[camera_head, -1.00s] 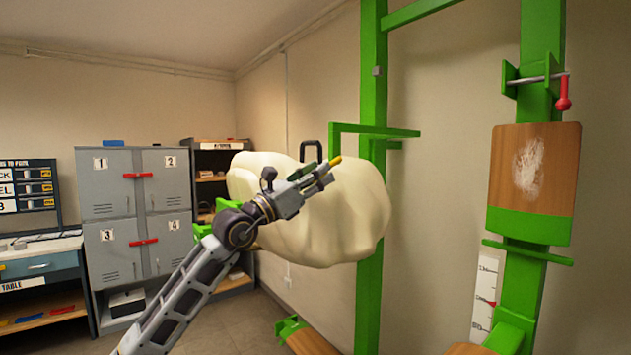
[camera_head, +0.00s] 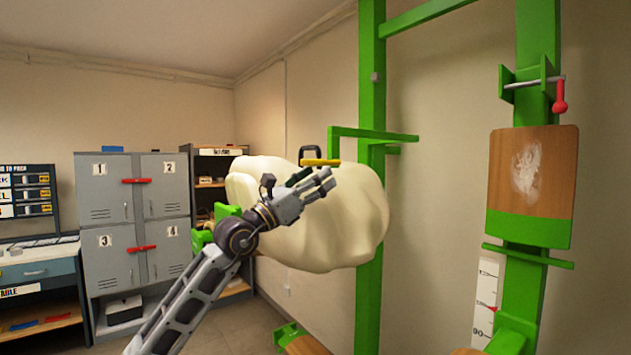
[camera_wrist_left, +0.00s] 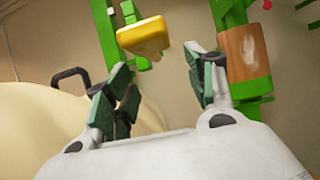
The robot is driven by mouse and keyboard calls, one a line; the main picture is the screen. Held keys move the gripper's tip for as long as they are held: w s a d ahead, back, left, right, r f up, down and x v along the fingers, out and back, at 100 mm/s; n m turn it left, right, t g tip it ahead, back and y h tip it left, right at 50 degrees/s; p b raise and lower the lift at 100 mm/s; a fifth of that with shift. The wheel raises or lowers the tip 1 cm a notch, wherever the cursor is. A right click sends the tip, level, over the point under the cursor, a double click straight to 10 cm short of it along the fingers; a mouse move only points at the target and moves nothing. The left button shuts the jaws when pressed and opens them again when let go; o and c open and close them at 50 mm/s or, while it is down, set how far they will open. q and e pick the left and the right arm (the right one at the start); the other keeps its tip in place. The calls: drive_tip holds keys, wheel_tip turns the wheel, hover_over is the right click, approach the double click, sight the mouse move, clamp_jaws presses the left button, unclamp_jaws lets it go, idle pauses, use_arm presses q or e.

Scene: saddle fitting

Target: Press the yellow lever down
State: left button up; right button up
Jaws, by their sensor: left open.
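The yellow lever (camera_head: 320,162) is a short bar that lies about level in the head view, in front of the big cream padded form (camera_head: 345,215). In the left wrist view the yellow lever (camera_wrist_left: 144,36) shows as a thick yellow block beyond the fingers. My left gripper (camera_head: 317,181) is open and empty, just below the lever in the head view. In the left wrist view its fingers (camera_wrist_left: 166,78) are spread apart, with the lever above and between them. I see no clear contact with the lever. My right gripper is not in view.
A green frame post (camera_head: 371,90) stands right of the padded form, with a green bracket (camera_head: 375,134). A black loop handle (camera_head: 309,151) rises behind the lever. A wooden panel (camera_head: 532,175) with a red-knobbed pin (camera_head: 560,97) is at right. Grey lockers (camera_head: 133,215) stand at left.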

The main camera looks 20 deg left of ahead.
use_arm(q)
drive_tip(key=v, duration=1.2)
idle(0.9)
idle(0.6)
